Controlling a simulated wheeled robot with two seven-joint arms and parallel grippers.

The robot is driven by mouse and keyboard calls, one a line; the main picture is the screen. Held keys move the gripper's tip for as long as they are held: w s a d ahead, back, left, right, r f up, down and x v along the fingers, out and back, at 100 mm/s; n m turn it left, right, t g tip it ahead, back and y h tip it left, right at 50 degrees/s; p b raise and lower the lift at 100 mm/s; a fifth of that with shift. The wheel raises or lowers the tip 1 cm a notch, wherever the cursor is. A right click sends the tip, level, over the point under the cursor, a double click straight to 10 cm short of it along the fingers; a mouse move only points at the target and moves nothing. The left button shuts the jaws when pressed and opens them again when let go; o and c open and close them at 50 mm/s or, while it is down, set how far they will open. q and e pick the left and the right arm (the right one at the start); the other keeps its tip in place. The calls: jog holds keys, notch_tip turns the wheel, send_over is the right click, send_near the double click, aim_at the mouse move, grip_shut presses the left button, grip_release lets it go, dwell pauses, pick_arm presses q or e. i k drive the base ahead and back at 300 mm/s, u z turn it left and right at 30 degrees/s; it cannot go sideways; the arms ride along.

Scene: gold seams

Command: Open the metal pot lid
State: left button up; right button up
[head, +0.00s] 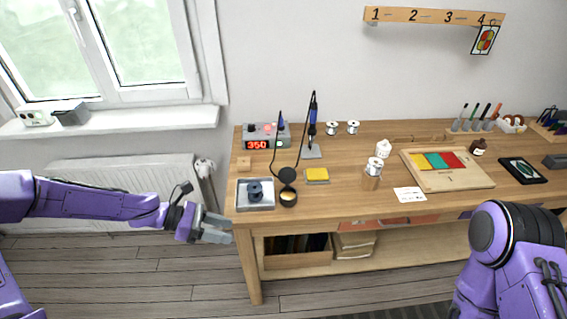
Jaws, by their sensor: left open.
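A small dark blue-grey round metal piece with a raised middle (254,191) sits in a shallow metal tray (243,206) at the table's left end. It may be the metal pot with its lid on; it is too small to tell. Just right of it is a round black pot (288,203) with gold-coloured contents, and a black disc (287,175) stands behind it, perhaps a raised lid. My left gripper (221,229) is open and empty, just left of the table's front left corner, apart from all of these. My right gripper is out of view; only its arm shows at right.
A soldering station (266,137) reading 350, an iron in its stand (312,150) and a yellow sponge (317,174) stand nearby. A wooden board with coloured pieces (445,180) lies farther right.

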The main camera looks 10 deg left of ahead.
aim_at(286, 175)
jog(key=i, duration=0.9)
